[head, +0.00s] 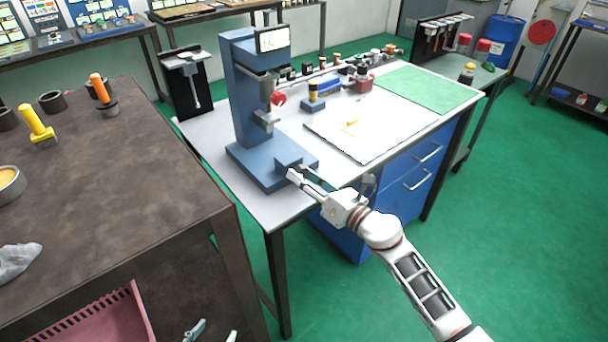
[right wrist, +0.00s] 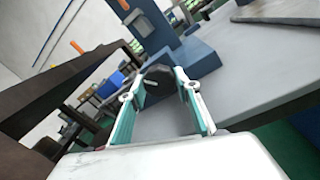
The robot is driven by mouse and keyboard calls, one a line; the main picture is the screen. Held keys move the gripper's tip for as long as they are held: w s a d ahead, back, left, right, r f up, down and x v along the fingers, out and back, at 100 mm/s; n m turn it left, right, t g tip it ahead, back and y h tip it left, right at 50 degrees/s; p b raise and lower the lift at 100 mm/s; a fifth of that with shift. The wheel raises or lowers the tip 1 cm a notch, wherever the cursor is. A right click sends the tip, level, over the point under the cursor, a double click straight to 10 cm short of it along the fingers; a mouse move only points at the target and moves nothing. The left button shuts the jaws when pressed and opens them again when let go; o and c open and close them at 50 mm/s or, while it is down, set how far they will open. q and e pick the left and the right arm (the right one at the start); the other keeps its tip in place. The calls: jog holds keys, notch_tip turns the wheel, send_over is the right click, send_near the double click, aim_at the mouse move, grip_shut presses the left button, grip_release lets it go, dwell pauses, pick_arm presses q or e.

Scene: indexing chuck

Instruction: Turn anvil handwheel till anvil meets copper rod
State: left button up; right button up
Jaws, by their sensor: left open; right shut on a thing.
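The blue gauge stand (head: 240,95) with a display (head: 272,39) stands on the grey-white bench. A grey spindle (head: 267,85) hangs above a small grey anvil piece (head: 265,121). I cannot make out a copper rod between them. My right gripper (head: 300,177) is at the front of the stand's base. In the right wrist view, its teal-lined fingers (right wrist: 160,103) are shut on a dark round handwheel (right wrist: 157,76) with a white mark, one finger on each side. In the head view the gripper and base block hide this wheel. My left gripper (head: 214,331) is open and empty at the bottom edge.
A brown table (head: 130,150) on the left holds orange and yellow handled tools and cups. The bench also has a white board (head: 370,135) with a small yellow piece, a green mat (head: 430,88) and small bottles behind. Green floor is free at the right.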

jog(key=shift+m, duration=1.2)
jog(key=o, duration=1.1)
jog(key=shift+r, duration=0.75)
notch_tip(320, 180, up, 8)
jog(key=shift+r, duration=0.2)
